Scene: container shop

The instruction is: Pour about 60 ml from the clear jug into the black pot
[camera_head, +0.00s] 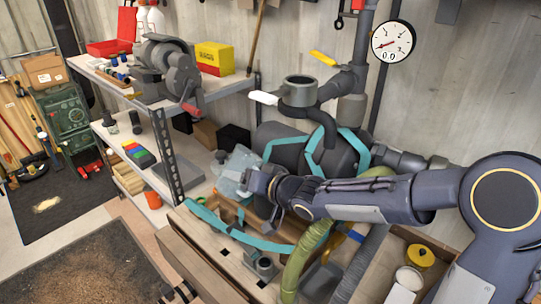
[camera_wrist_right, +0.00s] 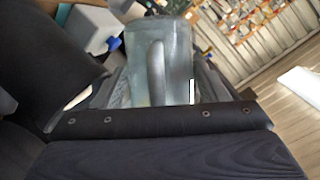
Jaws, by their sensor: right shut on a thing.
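My right gripper (camera_head: 254,182) comes in from the right in the head view and is shut on the clear jug (camera_head: 236,165). The jug is pale and see-through, held above the bench, and it looks tilted in the head view. In the right wrist view the jug (camera_wrist_right: 172,65) stands between the dark fingers, its handle facing the camera. I cannot tell its liquid level. A small dark grey open-topped vessel (camera_head: 265,267) sits on the bench below and apart from the jug; I cannot tell if it is the black pot. My left gripper is not clearly seen.
A teal strap (camera_head: 235,230) and a green hose (camera_head: 305,262) lie across the bench. A dark tank (camera_head: 305,148) with pipes stands behind my right forearm. A shelf rack (camera_head: 165,165) is at left. A tray with a yellow-lidded tin (camera_head: 420,257) is at right.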

